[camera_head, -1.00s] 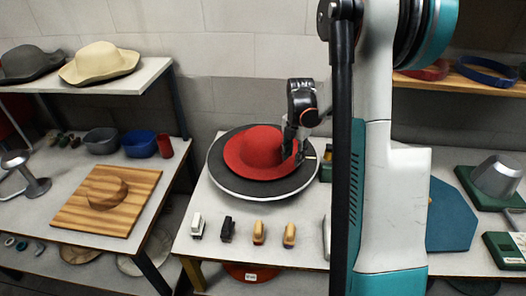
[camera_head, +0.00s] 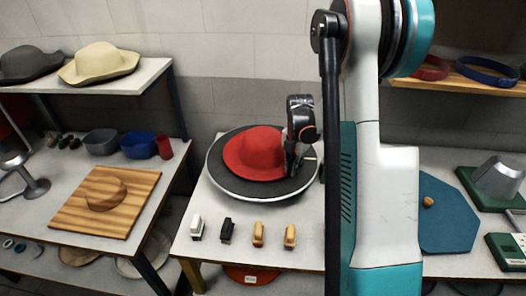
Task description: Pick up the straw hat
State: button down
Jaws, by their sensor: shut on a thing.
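A red hat (camera_head: 252,150) with a rounded crown and a wide brim sits on a round dark grey disc with a pale rim (camera_head: 222,180). My gripper (camera_head: 291,168) is at the right side of the hat and is shut on its brim. The fingers hide that part of the brim, so the exact grip is hard to see. A cream, straw-coloured hat (camera_head: 98,62) with a wavy brim lies on the upper left shelf, far from my gripper. A dark grey hat (camera_head: 28,62) lies to its left.
Several small brushes, one of them white (camera_head: 197,227), stand in front of the disc. A striped wooden board (camera_head: 75,215) lies on the left table. My arm hides part of the middle table. A grey form (camera_head: 498,177) stands at right.

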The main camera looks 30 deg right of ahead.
notch_tip(320, 180, up, 20)
jog(key=p, duration=0.3)
dwell(0.5)
dwell(0.8)
